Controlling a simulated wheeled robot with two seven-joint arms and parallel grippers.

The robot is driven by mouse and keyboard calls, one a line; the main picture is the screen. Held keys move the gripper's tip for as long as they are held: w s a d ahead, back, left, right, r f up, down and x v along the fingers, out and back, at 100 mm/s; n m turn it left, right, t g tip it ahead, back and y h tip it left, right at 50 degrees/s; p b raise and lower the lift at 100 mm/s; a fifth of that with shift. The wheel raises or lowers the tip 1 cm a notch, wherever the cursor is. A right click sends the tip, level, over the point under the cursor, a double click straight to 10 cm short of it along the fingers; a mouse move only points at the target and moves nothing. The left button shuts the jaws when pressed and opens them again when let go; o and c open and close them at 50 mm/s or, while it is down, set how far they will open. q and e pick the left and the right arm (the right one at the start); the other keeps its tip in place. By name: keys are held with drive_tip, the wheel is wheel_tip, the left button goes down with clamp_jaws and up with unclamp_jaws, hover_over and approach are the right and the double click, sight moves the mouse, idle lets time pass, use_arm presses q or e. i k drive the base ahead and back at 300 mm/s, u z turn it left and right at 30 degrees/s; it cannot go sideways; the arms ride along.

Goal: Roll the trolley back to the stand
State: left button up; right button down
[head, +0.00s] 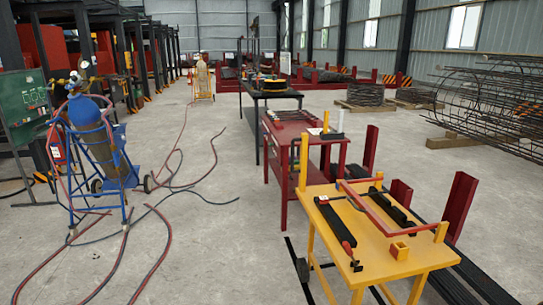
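A blue wheeled cylinder trolley (119,172) stands upright at the left, carrying a blue gas cylinder (91,128). The frame does not make clear which one is the task's trolley, or which thing is the stand. Neither of my grippers is in view.
A red bench (290,136) and a dark table (268,93) stand behind the yellow table. Red upright posts (459,206) and dark bars (470,282) lie to its right. Hoses (150,210) cross the floor at left. The centre-left aisle (225,225) is mostly clear.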

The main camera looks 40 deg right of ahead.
sight(381, 260)
drive_tip(key=z, duration=0.05)
drive_tip(key=i, duration=1.85)
drive_tip(key=z, duration=1.6)
drive_tip(key=i, duration=0.9)
drive_tip(key=z, duration=0.85)
